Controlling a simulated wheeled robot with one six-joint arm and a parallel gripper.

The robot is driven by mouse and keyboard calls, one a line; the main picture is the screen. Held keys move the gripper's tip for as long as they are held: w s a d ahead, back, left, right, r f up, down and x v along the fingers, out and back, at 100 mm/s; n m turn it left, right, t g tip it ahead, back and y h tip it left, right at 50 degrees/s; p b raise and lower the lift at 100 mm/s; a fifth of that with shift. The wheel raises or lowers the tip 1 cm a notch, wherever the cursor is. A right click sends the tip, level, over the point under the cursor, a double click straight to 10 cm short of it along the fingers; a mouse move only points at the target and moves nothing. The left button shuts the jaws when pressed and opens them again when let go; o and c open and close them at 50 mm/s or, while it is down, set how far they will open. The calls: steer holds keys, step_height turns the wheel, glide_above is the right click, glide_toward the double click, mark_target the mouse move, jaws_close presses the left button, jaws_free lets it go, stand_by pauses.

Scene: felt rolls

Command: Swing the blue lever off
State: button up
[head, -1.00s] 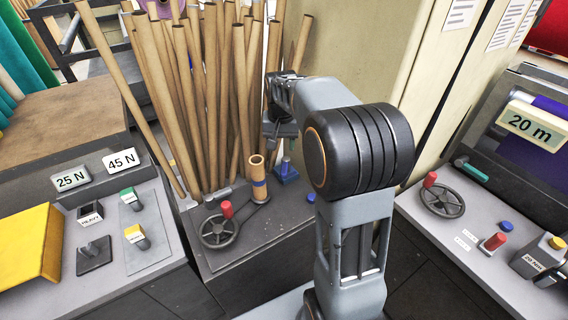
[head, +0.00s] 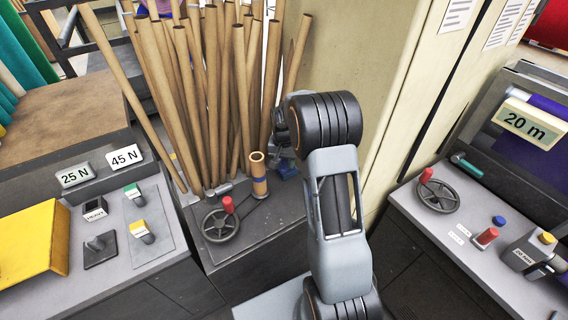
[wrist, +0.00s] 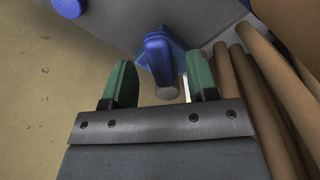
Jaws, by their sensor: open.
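The blue lever (wrist: 159,52) shows in the wrist view, rising from a blue base on the grey bench, with a dull rounded end towards me. My gripper (wrist: 158,68) is open, its two green fingers on either side of the lever, with a visible gap on each side. I cannot tell how deep the lever sits between them. In the head view, part of the blue lever's base (head: 286,169) shows beside my arm. My gripper there is mostly hidden behind my arm.
Several cardboard tubes (head: 215,95) stand close behind the lever, and show at the right of the wrist view (wrist: 262,90). A handwheel (head: 220,226) and short tube (head: 259,175) stand left of it. A blue button (wrist: 68,6) is near. A beige cabinet (head: 375,80) stands right.

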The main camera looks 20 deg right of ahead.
steer(key=shift+f, duration=0.95)
steer(key=shift+c, duration=0.2)
jaws_close()
